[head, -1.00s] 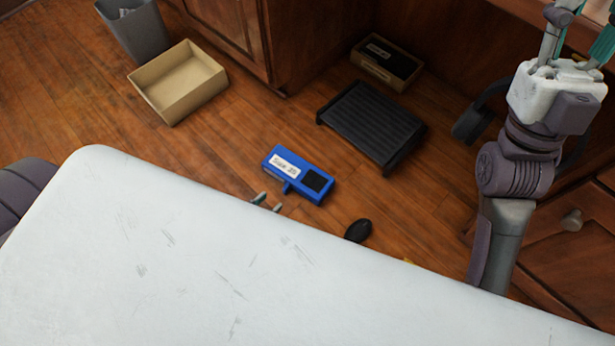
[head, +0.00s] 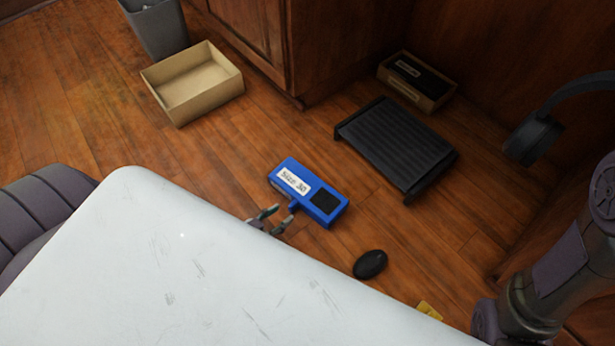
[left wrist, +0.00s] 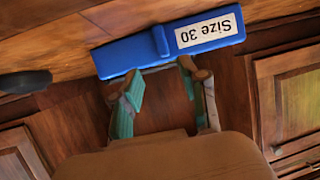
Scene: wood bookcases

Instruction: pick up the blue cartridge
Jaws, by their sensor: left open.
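The blue cartridge (head: 308,192) lies on the wooden floor in the head view, with a white "Size 30" label and a dark square on top. In the left wrist view the cartridge (left wrist: 170,42) spans the area just beyond the fingertips, its label upside down. My left gripper (head: 268,219) shows past the edge of my white body, close to the cartridge's near side. In the left wrist view the left gripper (left wrist: 160,85) is open, with nothing between its teal-padded fingers. Whether a fingertip touches the cartridge I cannot tell. My right gripper is out of view; only part of that arm shows.
A black mouse (head: 370,264) lies near the cartridge. A black ribbed footrest (head: 398,145), an open cardboard box (head: 190,104), a grey bin (head: 158,28) and a smaller box (head: 440,96) stand farther back. Headphones (head: 535,138) are at right. Floor around the cartridge is mostly clear.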

